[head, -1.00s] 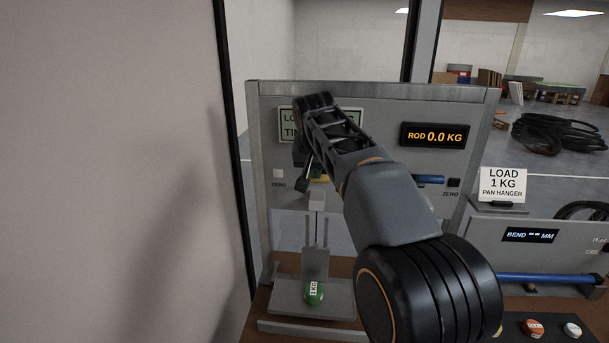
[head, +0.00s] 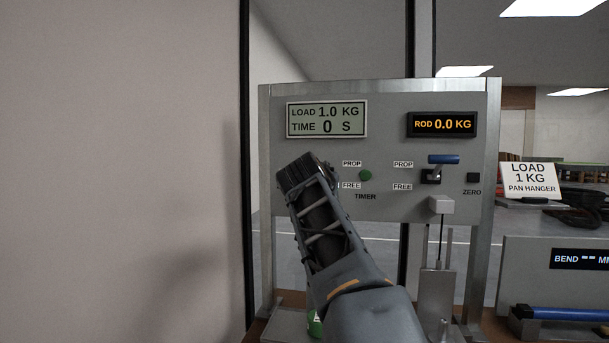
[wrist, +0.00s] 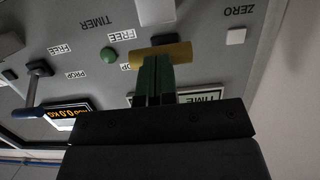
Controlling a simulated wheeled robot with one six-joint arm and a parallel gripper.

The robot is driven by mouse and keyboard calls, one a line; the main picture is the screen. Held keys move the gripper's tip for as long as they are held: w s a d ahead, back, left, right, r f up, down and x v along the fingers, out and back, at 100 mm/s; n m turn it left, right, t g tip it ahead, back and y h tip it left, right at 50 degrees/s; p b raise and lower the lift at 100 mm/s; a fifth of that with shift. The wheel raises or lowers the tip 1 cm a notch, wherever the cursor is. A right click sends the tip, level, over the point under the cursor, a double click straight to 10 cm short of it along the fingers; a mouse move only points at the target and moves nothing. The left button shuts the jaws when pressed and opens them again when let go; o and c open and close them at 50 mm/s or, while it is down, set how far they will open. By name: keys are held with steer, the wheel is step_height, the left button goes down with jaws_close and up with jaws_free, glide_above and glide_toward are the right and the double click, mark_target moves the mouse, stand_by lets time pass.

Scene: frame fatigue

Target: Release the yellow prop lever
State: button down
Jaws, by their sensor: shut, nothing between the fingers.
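The yellow prop lever (wrist: 160,55) shows as a crosswise yellow handle in the wrist view, which is upside down. My gripper (wrist: 154,68) has its green fingers closed together, with their tips at the middle of the handle. The fingers are not around it, and I cannot tell whether they touch it. In the head view my arm hides the yellow lever and the fingertips. Labels PROP (head: 352,163) and FREE (head: 351,185) stand beside it; its exact position between them is unclear.
A blue-handled lever (head: 443,159) is to the right on the same grey panel (head: 385,205). A green button (head: 365,175) lies between the levers. The display (head: 326,119) reads load 1.0 kg, time 0 s. A green weight (head: 314,322) is partly visible below.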

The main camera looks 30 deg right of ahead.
steer(key=shift+f+t+h, duration=0.3)
steer(key=shift+r, duration=0.1)
steer(key=r+v, duration=0.2)
steer(key=v, duration=1.1)
steer(key=shift+r, duration=0.2)
